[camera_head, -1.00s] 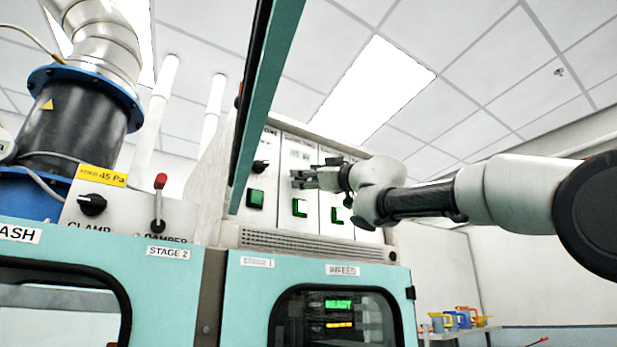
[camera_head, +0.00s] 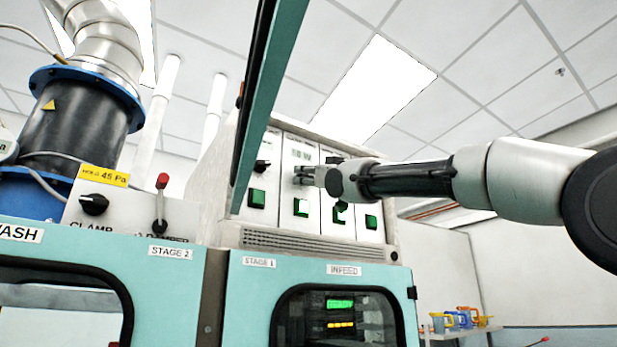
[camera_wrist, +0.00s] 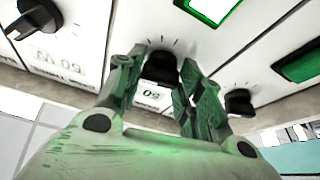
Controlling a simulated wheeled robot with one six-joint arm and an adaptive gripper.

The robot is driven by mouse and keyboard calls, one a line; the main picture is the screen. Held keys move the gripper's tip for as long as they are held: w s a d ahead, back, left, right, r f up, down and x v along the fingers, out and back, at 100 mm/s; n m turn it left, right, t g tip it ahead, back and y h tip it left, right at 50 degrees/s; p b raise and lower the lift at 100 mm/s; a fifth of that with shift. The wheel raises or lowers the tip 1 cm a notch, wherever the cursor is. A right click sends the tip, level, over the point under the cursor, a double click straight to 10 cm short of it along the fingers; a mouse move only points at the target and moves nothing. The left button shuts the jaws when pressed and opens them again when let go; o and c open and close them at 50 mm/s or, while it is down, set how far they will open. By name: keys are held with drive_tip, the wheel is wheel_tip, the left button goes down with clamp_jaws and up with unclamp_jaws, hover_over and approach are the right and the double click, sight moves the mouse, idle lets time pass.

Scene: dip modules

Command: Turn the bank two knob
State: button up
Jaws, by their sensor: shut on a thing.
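My gripper (camera_head: 300,174) is at the second panel of the white control box in the head view. In the wrist view my gripper (camera_wrist: 160,82) has its fingers on either side of a small black knob (camera_wrist: 160,67), shut on it. Tick marks surround this knob, and a small number label sits beside it. In the head view the fingers hide this knob. The green button (camera_head: 300,207) of the same panel shows just below the gripper.
Neighbouring black knobs show at left (camera_wrist: 36,17) and right (camera_wrist: 238,102) in the wrist view. In the head view, another black knob (camera_head: 262,165) sits on the first panel. A teal upright bar (camera_head: 262,90) stands left of the gripper. The room right of the box is open.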

idle(0.4)
drive_tip(key=o, duration=1)
drive_tip(key=shift+s+d, duration=0.1)
drive_tip(key=v, duration=1.1)
drive_tip(key=shift+s+d+f, duration=0.2)
drive_tip(key=shift+s+f, duration=0.05)
drive_tip(key=shift+s, duration=0.05)
